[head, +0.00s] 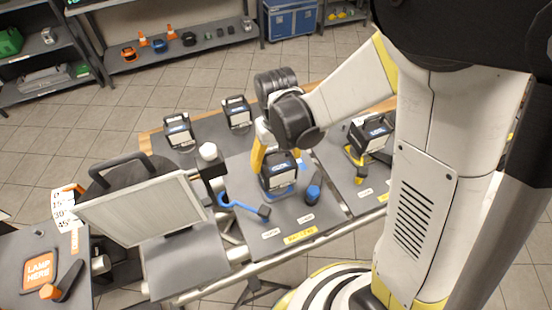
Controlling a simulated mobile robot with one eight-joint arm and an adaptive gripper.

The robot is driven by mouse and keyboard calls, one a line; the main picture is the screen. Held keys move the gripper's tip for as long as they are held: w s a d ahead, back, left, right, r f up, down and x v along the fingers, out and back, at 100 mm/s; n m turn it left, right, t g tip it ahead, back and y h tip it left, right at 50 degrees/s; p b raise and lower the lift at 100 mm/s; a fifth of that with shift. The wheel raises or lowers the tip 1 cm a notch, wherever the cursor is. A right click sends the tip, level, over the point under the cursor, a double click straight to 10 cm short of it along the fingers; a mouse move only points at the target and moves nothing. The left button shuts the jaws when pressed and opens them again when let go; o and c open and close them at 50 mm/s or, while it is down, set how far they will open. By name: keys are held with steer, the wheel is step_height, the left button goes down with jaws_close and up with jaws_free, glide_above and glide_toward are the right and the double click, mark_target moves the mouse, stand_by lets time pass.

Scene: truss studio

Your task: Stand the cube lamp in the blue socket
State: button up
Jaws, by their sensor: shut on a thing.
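A black cube lamp (277,182) with a pale front label is upright in the middle of the grey table. My gripper (278,154) comes down from above and is shut on the lamp's upper part; a yellow finger shows at its left. Blue edges of the blue socket (287,193) show directly under the lamp and at its right rear. The lamp hides most of the socket, so I cannot tell whether the lamp is fully seated or slightly above it.
Other cube lamps stand at the back left (178,131), at the back (237,112) and by a yellow socket at right (370,135). A large panel light (143,208) stands left.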

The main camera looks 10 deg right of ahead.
steer(key=o, duration=1.2)
steer(key=shift+r, duration=0.1)
step_height(320, 180, up, 12)
steer(key=shift+f, duration=0.1)
steer(key=s+d+f+m+t+b, duration=0.2)
steer(key=s+d+f+t+b, duration=0.3)
steer(key=s+d+t+b, duration=0.2)
steer(key=shift+s+d+f+b, duration=0.35)
steer(key=shift+s+d+b, duration=0.7)
steer(key=shift+b, duration=1.35)
